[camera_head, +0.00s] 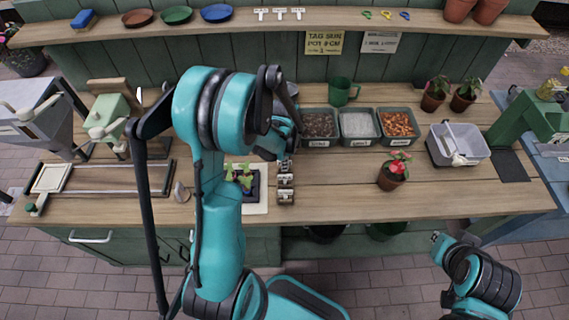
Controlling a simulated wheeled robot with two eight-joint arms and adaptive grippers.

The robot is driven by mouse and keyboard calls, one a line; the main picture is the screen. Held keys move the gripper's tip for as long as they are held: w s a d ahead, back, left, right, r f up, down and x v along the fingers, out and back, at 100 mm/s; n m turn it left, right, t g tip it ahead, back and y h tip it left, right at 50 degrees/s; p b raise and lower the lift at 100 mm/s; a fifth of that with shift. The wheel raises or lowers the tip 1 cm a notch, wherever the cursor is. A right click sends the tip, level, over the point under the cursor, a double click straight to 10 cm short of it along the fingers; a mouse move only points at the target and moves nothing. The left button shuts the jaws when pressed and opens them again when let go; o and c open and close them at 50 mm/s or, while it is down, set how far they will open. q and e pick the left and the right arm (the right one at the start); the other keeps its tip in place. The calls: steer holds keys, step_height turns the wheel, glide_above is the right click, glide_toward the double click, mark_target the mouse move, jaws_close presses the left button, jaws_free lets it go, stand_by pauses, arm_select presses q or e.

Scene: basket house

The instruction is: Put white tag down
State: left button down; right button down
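Three white T-shaped tags (280,14) lie side by side on the upper shelf. My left arm reaches over the middle of the bench.
Three filled bins (358,142), a green mug (341,92) and a red-flowered pot (392,176) stand on the bench. A grey tub (464,158) is at right. A metal-railed frame (110,191) and green press (108,120) are at left. The front right bench is clear.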

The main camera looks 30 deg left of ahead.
arm_select(q)
steer(key=c, duration=1.7)
jaws_free()
steer(key=shift+f, duration=0.1)
steer(key=shift+r+p, duration=0.3)
steer(key=shift+p, duration=0.05)
step_height(320, 180, up, 12)
steer(key=p, duration=0.2)
steer(key=shift+f+p, duration=0.25)
steer(key=shift+p, duration=0.1)
steer(key=s+d+r+n+t, duration=0.2)
steer(key=s+d+r+n, duration=0.1)
steer(key=n, duration=0.1)
steer(key=s+d+r+n+t, duration=0.2)
steer(key=s+d+r+n, duration=0.1)
steer(key=s+d, duration=0.1)
steer(key=s+d+r+n+t, duration=0.3)
steer(key=s+r+n, duration=0.1)
steer(key=shift+d+r+n, duration=0.1)
steer(key=shift+d+n, duration=0.2)
